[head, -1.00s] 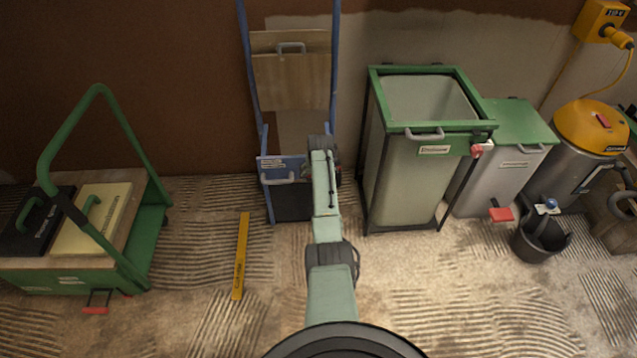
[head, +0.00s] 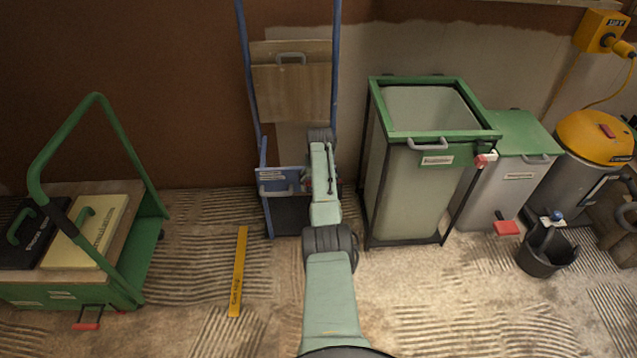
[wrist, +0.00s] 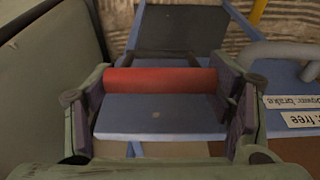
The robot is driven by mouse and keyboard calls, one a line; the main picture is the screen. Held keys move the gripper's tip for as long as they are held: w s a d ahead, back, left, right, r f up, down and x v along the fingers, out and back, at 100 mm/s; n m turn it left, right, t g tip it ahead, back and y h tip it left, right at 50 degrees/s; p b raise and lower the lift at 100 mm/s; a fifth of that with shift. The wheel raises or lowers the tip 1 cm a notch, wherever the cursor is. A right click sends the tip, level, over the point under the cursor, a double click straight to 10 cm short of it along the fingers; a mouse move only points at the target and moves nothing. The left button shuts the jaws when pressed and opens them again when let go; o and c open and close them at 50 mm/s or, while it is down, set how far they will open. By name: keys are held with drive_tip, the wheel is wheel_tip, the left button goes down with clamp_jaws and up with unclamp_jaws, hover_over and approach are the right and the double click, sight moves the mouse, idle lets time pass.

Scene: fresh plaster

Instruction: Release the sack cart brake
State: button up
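The blue sack cart (head: 336,62) stands upright against the wall in the head view, with a grey handle and white labels on its low panel. My arm reaches down in front of its right side and hides the brake there. In the wrist view a red bar (wrist: 160,81) lies across a blue plate (wrist: 160,115). My gripper (wrist: 165,112) is open, with its fingers wide apart at the two ends of the bar. I cannot tell whether they touch it. Labels (wrist: 295,112) on the right partly read "down: brake" and "free".
A green platform trolley (head: 150,240) with cases stands left. A yellow bar (head: 238,272) lies on the floor. A green-rimmed bin (head: 420,137) stands close right of my arm, with a grey box (head: 510,185), black bucket (head: 545,262) and yellow-topped vacuum (head: 597,138) beyond.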

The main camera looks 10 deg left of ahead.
drive_tip(key=o, duration=0.4)
drive_tip(key=shift+r, duration=0.1)
drive_tip(key=v, duration=1.1)
drive_tip(key=shift+s+r, duration=0.2)
drive_tip(key=shift+r, duration=0.15)
